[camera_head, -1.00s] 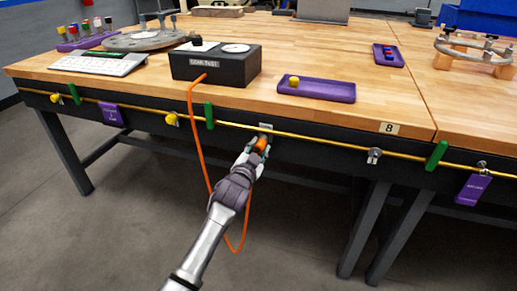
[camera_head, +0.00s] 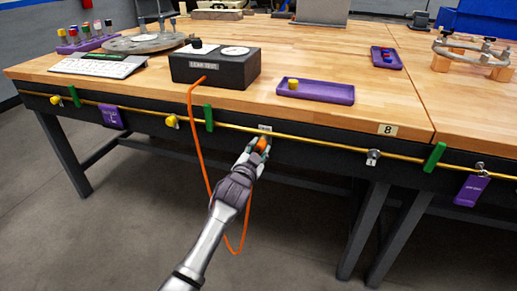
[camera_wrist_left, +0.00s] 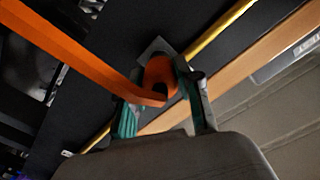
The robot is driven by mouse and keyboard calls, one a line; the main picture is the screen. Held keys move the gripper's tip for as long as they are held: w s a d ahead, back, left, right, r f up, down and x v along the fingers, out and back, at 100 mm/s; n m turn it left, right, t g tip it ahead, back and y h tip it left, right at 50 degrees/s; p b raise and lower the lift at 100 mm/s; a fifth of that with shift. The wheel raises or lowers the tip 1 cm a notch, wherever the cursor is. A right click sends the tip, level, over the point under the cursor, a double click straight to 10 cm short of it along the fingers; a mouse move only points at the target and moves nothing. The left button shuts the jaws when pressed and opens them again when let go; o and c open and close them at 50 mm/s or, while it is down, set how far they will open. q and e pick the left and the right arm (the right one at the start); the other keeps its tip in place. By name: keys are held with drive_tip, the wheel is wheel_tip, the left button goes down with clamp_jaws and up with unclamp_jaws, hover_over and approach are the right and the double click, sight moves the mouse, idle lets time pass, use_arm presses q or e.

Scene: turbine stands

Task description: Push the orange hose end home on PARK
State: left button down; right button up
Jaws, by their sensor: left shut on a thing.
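My left gripper (camera_head: 256,150) is shut on the orange hose end (camera_head: 261,144) at the front rail of the bench. In the left wrist view the hose end (camera_wrist_left: 160,75) sits between the green-padded fingers of the gripper (camera_wrist_left: 165,105). A small pale label plate (camera_head: 265,129) shows just above the hose end; its text is too small to read. The fitting behind the hose end is hidden, so I cannot tell how far it is seated. The orange hose (camera_head: 198,140) runs from the leak test box (camera_head: 215,67) and hangs in a loop below. My right gripper is not in view.
A brass pipe (camera_head: 320,139) runs along the bench front, with green clips (camera_head: 209,118), yellow caps (camera_head: 172,121) and purple tags (camera_head: 112,117). A purple tray (camera_head: 330,94) stands on the bench top. The floor in front is clear.

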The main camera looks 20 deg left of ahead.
use_arm(q)
drive_tip(key=shift+w+a+r, duration=0.1)
drive_tip(key=shift+w+r, duration=0.05)
drive_tip(key=shift+r, duration=0.35)
drive_tip(key=c, duration=1.1)
unclamp_jaws()
drive_tip(key=shift+w, duration=0.1)
drive_tip(key=o, duration=0.3)
drive_tip(key=shift+w+f, duration=0.3)
drive_tip(key=shift+f, duration=0.05)
drive_tip(key=shift+o, duration=0.4)
drive_tip(key=shift+w+f, duration=0.1)
drive_tip(key=shift+f, duration=0.05)
drive_tip(key=shift+s, duration=0.2)
drive_tip(key=shift+o, duration=0.8)
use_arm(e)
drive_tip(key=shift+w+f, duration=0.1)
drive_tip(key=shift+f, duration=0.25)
use_arm(q)
drive_tip(key=shift+s, duration=0.1)
